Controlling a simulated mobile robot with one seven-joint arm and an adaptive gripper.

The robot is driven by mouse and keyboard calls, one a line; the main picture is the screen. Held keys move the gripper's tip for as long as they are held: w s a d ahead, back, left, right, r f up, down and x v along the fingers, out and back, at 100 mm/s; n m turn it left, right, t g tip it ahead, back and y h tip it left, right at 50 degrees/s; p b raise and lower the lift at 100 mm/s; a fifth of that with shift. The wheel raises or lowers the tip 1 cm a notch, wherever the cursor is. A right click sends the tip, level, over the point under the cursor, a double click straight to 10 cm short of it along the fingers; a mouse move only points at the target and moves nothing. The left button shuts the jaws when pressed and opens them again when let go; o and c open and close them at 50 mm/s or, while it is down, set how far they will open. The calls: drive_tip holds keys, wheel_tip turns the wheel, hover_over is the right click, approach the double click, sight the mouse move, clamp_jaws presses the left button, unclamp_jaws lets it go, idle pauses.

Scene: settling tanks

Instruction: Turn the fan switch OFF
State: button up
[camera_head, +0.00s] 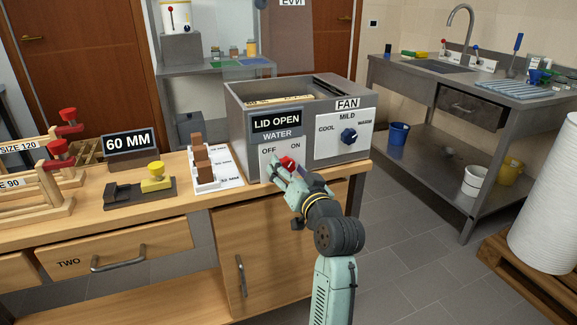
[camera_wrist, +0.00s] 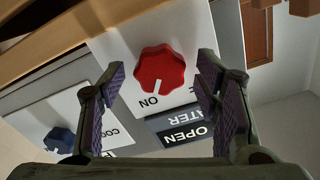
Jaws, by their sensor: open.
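A grey tank box (camera_head: 240,128) on the bench has two white control panels. The FAN panel (camera_head: 362,118) carries a blue knob (camera_head: 349,136) marked COOL, MILD and WARM; no OFF label shows on it. The WATER panel (camera_head: 268,165) is marked OFF and ON and carries a red knob (camera_head: 287,161). In the wrist view the red knob (camera_wrist: 160,68) has its white pointer at ON. My gripper (camera_wrist: 162,80) is open, its fingers on either side of the red knob; contact is not clear. The blue knob (camera_wrist: 58,140) is at the lower left there.
A LID OPEN sign (camera_head: 277,121) is above the WATER panel. Left on the bench are brown blocks on a white holder (camera_head: 224,168), a yellow-knobbed device (camera_head: 155,178) and wooden racks (camera_head: 40,208). A steel sink table (camera_head: 480,85) stands at the right.

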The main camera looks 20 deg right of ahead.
drive_tip(key=shift+w, duration=0.3)
drive_tip(key=shift+c, duration=0.4)
drive_tip(key=c, duration=1.1)
drive_tip(key=shift+o, duration=0.2)
